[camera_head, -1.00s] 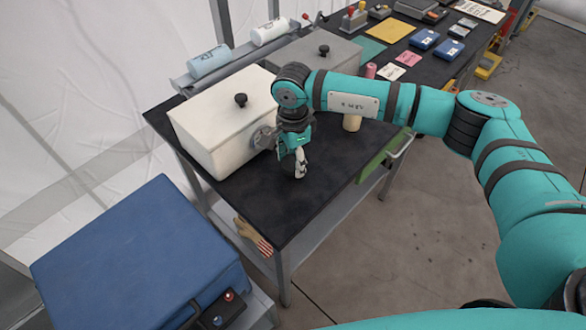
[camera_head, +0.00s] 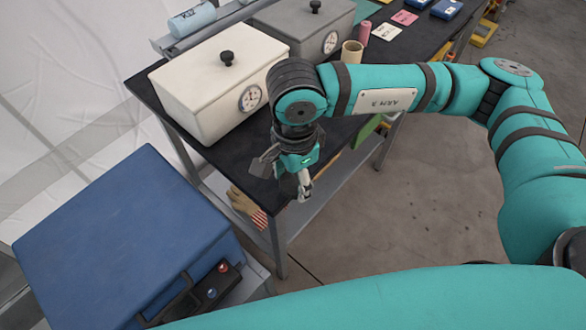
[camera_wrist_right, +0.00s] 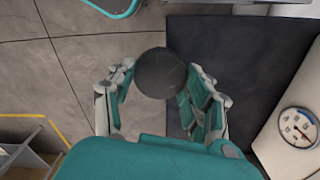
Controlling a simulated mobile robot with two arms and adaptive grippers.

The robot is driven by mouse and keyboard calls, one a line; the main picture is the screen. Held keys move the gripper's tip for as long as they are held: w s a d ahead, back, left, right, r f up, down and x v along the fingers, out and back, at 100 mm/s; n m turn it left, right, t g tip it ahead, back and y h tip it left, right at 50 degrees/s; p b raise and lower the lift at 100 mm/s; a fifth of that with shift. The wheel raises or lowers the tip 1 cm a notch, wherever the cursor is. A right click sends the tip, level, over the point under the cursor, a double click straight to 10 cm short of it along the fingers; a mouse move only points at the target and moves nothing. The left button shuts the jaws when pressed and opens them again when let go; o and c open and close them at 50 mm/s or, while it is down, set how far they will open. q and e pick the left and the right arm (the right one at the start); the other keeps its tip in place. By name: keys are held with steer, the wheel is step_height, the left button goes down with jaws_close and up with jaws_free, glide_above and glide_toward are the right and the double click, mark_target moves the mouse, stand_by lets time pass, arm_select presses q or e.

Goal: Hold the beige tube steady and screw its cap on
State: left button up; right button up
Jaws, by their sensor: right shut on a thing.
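The beige tube (camera_head: 352,54) stands upright on the black table, just behind my right arm in the head view. Its top looks open, and the arm hides its foot. My right gripper (camera_head: 304,188) points down over the front right edge of the table, to the left of and nearer than the tube. In the right wrist view, its fingers (camera_wrist_right: 164,84) are closed on a dark grey round disc, which looks like the cap (camera_wrist_right: 162,72). The cap cannot be made out in the head view. My left gripper is not in view.
A white lidded box (camera_head: 205,100) with a dial stands on the table (camera_head: 240,160), left of my gripper. A grey lidded box (camera_head: 285,30) and a pink roll (camera_head: 364,32) are farther back. A blue case (camera_head: 110,240) is at front left. Gloves (camera_head: 246,205) hang at the table's front.

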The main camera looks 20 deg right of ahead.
steer(key=shift+d, duration=0.1)
stand_by(0.3)
steer(key=shift+d+n, duration=0.3)
steer(key=shift+n, duration=0.2)
steer(key=d+r+n, duration=0.1)
steer(key=d+n, duration=0.8)
steer(key=n, duration=0.5)
steer(key=shift+d+r, duration=0.15)
steer(key=shift+r, duration=0.05)
